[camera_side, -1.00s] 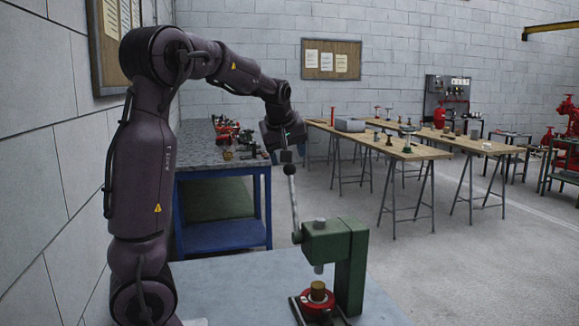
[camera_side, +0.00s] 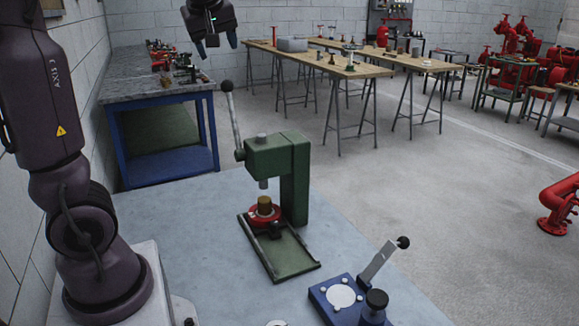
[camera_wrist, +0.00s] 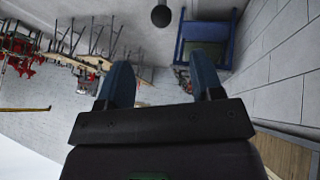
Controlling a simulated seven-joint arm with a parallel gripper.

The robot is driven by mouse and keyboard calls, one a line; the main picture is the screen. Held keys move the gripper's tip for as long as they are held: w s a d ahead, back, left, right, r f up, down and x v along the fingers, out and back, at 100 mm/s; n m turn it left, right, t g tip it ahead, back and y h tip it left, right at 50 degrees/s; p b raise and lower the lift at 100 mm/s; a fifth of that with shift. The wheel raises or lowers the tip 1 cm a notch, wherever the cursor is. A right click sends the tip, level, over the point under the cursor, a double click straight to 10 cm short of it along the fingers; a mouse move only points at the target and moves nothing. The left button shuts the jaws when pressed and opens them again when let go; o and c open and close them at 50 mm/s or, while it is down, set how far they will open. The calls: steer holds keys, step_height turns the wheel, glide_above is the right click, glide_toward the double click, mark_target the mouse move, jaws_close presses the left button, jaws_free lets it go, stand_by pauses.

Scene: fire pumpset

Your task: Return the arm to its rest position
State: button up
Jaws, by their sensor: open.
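My gripper (camera_side: 219,45) hangs at the top of the side view, open and empty, with its two fingers apart. It is above and left of the green press (camera_side: 290,180), clear of the lever handle (camera_side: 227,87). The press stands upright on the pale blue table, with a red part and a brass piece (camera_side: 264,205) under its ram. In the wrist view my two blue fingers (camera_wrist: 162,85) are spread with nothing between them. The dark ball of a handle (camera_wrist: 161,16) shows beyond them.
A blue fixture (camera_side: 345,298) with a raised lever sits at the table's front right. A blue-legged bench (camera_side: 165,95) with small parts stands at the back left. Wooden trestle tables (camera_side: 330,62) stand behind. The air around my gripper looks free.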

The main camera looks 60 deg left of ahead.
steer(key=s+d+f+m+h, duration=0.2)
steer(key=d+m, duration=0.4)
steer(key=d, duration=0.4)
steer(key=s+d+f+m+t+h, duration=0.1)
steer(key=s+d+f+m+h, duration=0.1)
steer(key=d+m, duration=0.4)
steer(key=s+d+f+m+t+h, duration=0.1)
steer(key=s+d+f+m, duration=0.2)
steer(key=d, duration=1)
step_height(320, 180, down, 3)
steer(key=m, duration=0.2)
steer(key=shift+s+d+m+h, duration=0.2)
steer(key=shift+d+m+h, duration=0.15)
steer(key=shift+m+h, duration=0.05)
